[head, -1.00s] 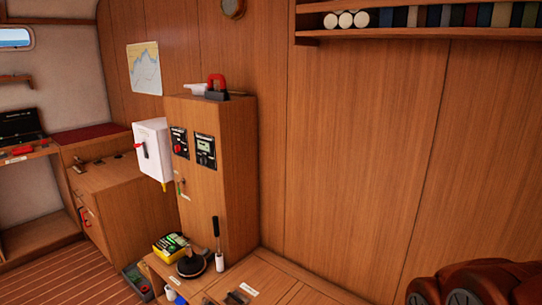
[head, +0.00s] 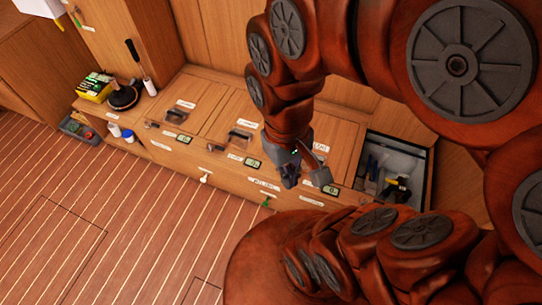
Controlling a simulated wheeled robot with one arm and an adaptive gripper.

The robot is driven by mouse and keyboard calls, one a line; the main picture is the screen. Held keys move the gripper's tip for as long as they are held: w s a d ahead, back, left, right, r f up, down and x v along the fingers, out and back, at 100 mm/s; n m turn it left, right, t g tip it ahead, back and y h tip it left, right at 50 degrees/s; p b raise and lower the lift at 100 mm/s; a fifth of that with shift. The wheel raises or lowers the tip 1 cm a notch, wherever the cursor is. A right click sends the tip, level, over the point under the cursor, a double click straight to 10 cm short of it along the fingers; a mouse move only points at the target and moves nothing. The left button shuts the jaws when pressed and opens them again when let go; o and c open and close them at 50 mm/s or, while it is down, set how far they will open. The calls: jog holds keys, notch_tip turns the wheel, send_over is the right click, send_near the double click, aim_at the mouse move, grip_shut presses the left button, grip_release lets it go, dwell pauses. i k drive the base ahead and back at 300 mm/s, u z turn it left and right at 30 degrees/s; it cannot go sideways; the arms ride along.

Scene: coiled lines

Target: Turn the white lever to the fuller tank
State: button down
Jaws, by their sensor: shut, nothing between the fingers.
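The white lever (head: 206,178) sticks out from the front of the low wooden locker, left of a green lever (head: 266,203). Small display gauges are set along the locker's upper front edge: a left one (head: 184,138), a middle one (head: 252,162) and a right one (head: 331,189). Their readings are too small to tell. My gripper (head: 303,176) is shut and empty, over the front edge of the locker, right of the white lever and apart from it. Labels by the levers are unreadable.
An open bin (head: 415,157) with tools lies at the right of the locker top. The striped floor (head: 120,220) before the locker is clear.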

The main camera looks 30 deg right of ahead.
aim_at(366, 183)
jog(key=u, duration=0.25)
jog(key=k, duration=0.55)
jog(key=z, duration=1.8)
jog(key=i, duration=0.3)
jog(key=z, duration=0.2)
